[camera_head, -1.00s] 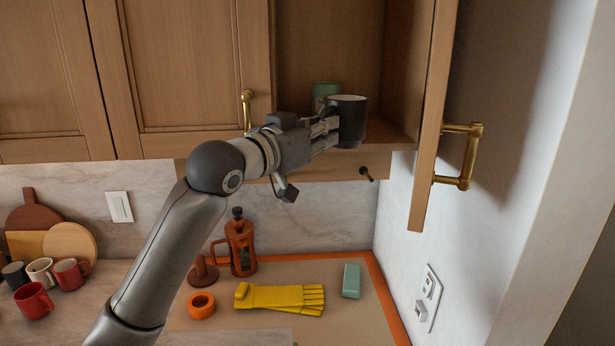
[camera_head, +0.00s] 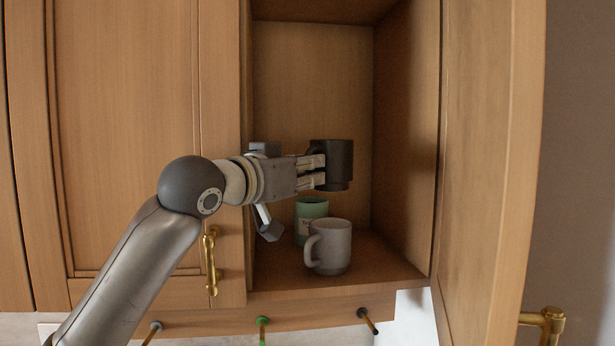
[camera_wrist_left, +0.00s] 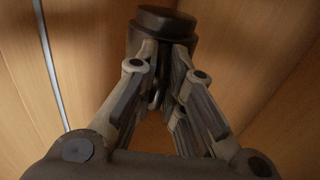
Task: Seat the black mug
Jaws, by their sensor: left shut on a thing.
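The black mug (camera_head: 338,164) is held upright in my left gripper (camera_head: 322,172), in the open cabinet's opening and above the level of its shelf. The fingers are shut on the mug's left side, where its handle is. In the left wrist view the black mug (camera_wrist_left: 163,24) shows beyond the fingertips (camera_wrist_left: 165,50). My right gripper is not in view.
The open cabinet door (camera_head: 490,170) stands at the right, with a brass handle (camera_head: 545,320). A closed door (camera_head: 125,140) is at the left. Several knobbed pegs, one green (camera_head: 262,322) and one dark (camera_head: 366,318), stick out below the shelf. Bare shelf shows right of the mugs.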

